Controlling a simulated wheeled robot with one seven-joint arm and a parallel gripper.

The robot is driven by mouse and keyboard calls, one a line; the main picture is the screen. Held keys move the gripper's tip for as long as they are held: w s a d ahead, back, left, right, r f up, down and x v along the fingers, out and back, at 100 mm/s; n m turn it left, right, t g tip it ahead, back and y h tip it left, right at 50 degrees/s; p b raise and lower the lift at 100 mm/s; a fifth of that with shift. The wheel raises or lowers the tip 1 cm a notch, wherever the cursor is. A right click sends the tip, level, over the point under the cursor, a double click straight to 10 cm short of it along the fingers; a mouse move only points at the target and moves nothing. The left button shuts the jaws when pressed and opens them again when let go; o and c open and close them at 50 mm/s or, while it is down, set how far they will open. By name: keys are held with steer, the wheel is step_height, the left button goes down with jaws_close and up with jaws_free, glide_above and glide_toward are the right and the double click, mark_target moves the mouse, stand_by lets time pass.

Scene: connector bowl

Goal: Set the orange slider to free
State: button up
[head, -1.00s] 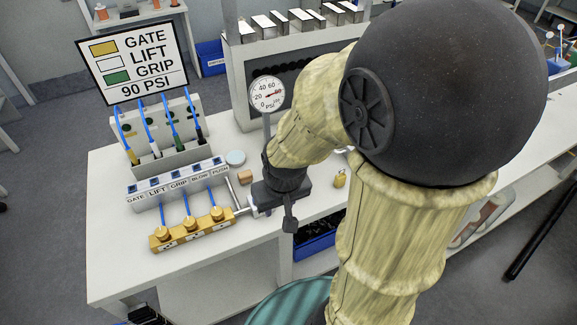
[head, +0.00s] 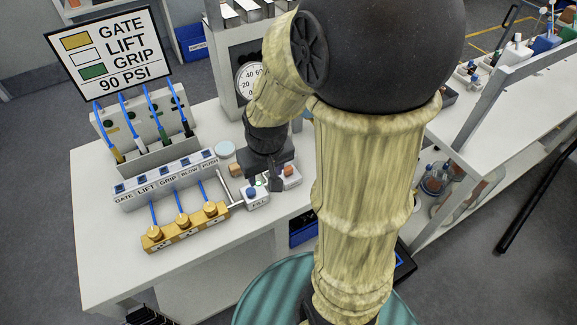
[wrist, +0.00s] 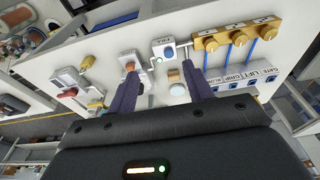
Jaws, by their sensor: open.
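An orange slider (wrist: 130,67) on a white block (wrist: 128,55) shows at the top centre-left of the wrist view. The left finger's tip lies over or right by the slider; I cannot tell whether they touch. My gripper (wrist: 160,68) is open, with nothing seen held between its fingers. In the head view my gripper (head: 268,182) is over the bench, beside a white block (head: 290,179) that it partly hides. The slider's setting and any free mark are not readable.
A red-knobbed white box (wrist: 70,80) and a yellow padlock (wrist: 95,104) lie left. The brass manifold (head: 185,228) and a pressure gauge (head: 250,82) stand nearby.

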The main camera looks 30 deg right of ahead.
steer(key=w+d+f+g, duration=0.1)
steer(key=w+d+f, duration=0.1)
steer(key=w+d, duration=0.55)
steer(key=g, duration=0.1)
glide_above(288, 167)
step_height(288, 167, down, 5)
steer(key=shift+s, duration=0.15)
steer(key=shift+f, duration=0.15)
step_height(288, 167, down, 17)
steer(key=p, duration=0.5)
steer(key=shift+f, duration=0.1)
